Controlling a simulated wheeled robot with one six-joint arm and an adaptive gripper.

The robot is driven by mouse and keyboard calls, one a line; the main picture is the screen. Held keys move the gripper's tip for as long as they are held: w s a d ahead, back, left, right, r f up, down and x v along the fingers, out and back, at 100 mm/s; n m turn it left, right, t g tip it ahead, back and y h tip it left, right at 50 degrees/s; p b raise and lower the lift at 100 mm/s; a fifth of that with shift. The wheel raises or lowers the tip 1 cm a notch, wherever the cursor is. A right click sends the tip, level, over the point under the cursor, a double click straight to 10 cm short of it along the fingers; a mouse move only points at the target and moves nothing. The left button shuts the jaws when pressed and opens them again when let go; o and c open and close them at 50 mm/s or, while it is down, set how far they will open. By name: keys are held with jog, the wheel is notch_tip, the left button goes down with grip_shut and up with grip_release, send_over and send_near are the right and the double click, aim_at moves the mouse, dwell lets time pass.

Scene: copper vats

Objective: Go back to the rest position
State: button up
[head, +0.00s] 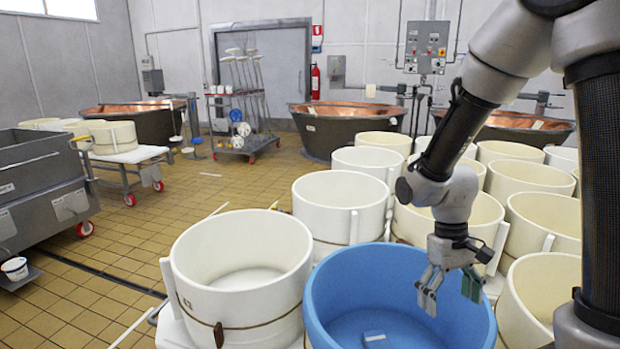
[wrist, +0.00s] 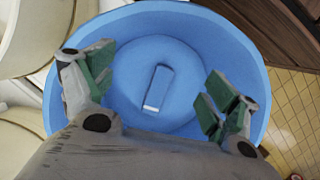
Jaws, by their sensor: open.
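My gripper (head: 449,288) hangs from my arm over the right part of the blue tub (head: 330,290), with its fingers pointing down. In the wrist view the gripper (wrist: 160,95) is open, its green-padded fingers wide apart with nothing between them. A small blue and white block (head: 375,338) lies on the floor of the blue tub. In the wrist view the block (wrist: 158,88) shows below the fingers, apart from them, near the middle of the tub's bottom.
White round moulds (head: 240,255) crowd around the blue tub on the left, behind and right. A grey cart (head: 45,185) stands at the far left. Copper vats (head: 345,125) and a tool rack (head: 245,110) stand at the back. Tiled floor (head: 200,200) is open at left centre.

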jog(key=s+d+r+m+t, duration=0.1)
jog(key=s+d+r+t, duration=0.1)
jog(key=r, duration=0.4)
jog(key=s+d+r+t, duration=0.2)
jog(key=s+d+r, duration=0.1)
jog(key=r, duration=0.4)
jog(key=s+d+r+m+t, duration=0.1)
jog(key=s+d+r+t, duration=0.1)
jog(key=r, duration=0.5)
jog(key=shift+s+d+r+m+t+y, duration=0.3)
jog(key=shift+s+t+y, duration=0.1)
jog(key=shift+s+t, duration=0.3)
